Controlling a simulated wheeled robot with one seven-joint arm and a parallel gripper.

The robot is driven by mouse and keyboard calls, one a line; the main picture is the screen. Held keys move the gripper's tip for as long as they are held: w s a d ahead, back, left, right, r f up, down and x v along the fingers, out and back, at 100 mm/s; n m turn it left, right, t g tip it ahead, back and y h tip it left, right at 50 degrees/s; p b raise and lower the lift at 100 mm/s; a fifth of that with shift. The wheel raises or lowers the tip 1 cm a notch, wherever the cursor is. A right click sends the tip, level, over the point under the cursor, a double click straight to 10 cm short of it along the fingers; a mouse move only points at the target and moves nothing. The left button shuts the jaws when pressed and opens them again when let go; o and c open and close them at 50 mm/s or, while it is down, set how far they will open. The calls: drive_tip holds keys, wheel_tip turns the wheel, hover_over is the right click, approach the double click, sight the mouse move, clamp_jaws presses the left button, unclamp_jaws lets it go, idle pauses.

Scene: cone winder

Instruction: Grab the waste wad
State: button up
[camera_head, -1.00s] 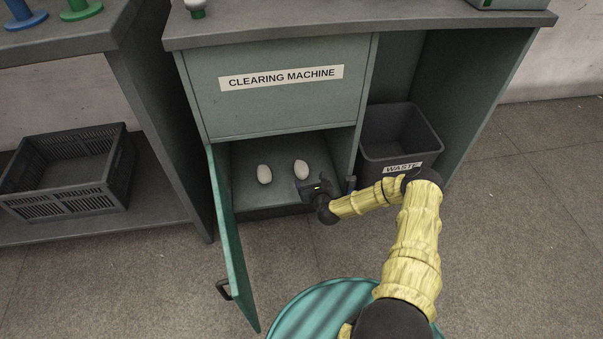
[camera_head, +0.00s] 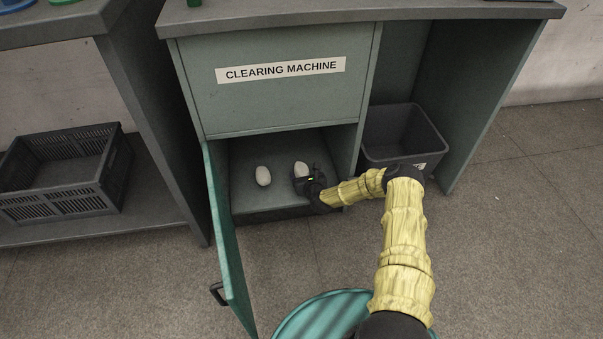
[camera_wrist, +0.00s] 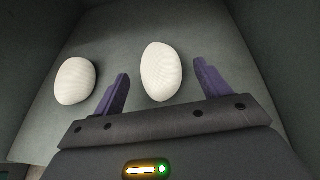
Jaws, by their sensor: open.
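Two pale, egg-shaped wads lie on the floor of the clearing machine's open compartment. The right wad (camera_head: 301,169) also shows in the wrist view (camera_wrist: 162,72); the left wad (camera_head: 263,176) also shows in the wrist view (camera_wrist: 75,81). My gripper (camera_wrist: 160,85) is open, its purple fingers on either side of the right wad, with gaps showing on both sides. The left wad is outside the left finger. In the head view my gripper (camera_head: 304,180) is inside the compartment opening and partly covers the right wad's near end.
The green compartment door (camera_head: 229,240) stands open on the left, with a dark handle. The compartment's right wall is close beside my arm. A dark bin (camera_head: 402,140) stands in the bay to the right. A black crate (camera_head: 62,175) sits on a shelf at far left.

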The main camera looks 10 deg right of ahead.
sight(302, 171)
drive_tip(key=b+x, duration=0.2)
drive_tip(key=x, duration=0.1)
drive_tip(key=shift+f, duration=0.4)
drive_tip(key=shift+w+b, duration=0.4)
drive_tip(key=shift+b, duration=0.05)
drive_tip(key=c, duration=1)
wheel_tip(302, 171, up, 10)
drive_tip(key=p, duration=0.6)
drive_tip(key=shift+r, duration=0.1)
